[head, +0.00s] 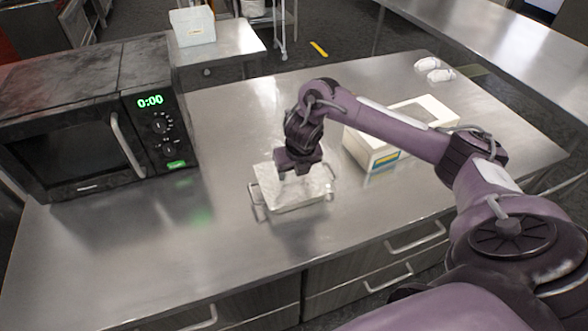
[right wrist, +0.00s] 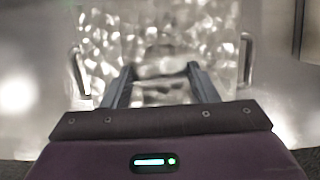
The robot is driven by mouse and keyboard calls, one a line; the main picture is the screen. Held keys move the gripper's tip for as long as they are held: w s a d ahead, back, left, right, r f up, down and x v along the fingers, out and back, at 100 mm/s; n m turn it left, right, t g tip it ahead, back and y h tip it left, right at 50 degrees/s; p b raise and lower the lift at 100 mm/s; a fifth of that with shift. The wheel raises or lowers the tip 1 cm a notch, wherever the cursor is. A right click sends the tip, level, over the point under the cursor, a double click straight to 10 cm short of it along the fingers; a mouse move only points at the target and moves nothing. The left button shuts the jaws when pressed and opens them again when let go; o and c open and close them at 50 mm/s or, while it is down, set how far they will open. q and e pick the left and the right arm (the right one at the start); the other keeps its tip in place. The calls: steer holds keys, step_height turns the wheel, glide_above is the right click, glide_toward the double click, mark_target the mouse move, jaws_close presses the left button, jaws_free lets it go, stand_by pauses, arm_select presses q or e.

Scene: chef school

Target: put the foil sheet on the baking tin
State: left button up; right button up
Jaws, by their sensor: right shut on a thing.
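The baking tin (head: 259,213) stands on the steel counter in the head view, with wire handles at its ends. The crinkled silver foil sheet (head: 318,188) lies over the tin and covers most of its top, a little askew. My right gripper (head: 294,176) is above the middle of the tin, pointing down, shut on the foil sheet. In the right wrist view the foil (right wrist: 200,42) spreads around and beyond the two fingers, and a tin handle (right wrist: 246,58) shows at the right. Whether the foil rests fully on the rim cannot be told. My left gripper is not in view.
A black microwave (head: 95,115) showing 0:00 stands at the left. A white box (head: 372,148) stands right of the tin, partly behind my right arm. White items (head: 434,70) lie at the far right. The counter (head: 150,255) is clear in front and left of the tin.

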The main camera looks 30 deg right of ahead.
steer(key=shift+f+b, duration=0.35)
steer(key=shift+f, duration=0.1)
stand_by(0.8)
steer(key=o, duration=1)
steer(key=shift+o, duration=0.2)
steer(key=shift+r, duration=0.2)
steer(key=shift+r+p, duration=3.05)
steer(key=shift+r, duration=0.35)
steer(key=shift+f, duration=0.1)
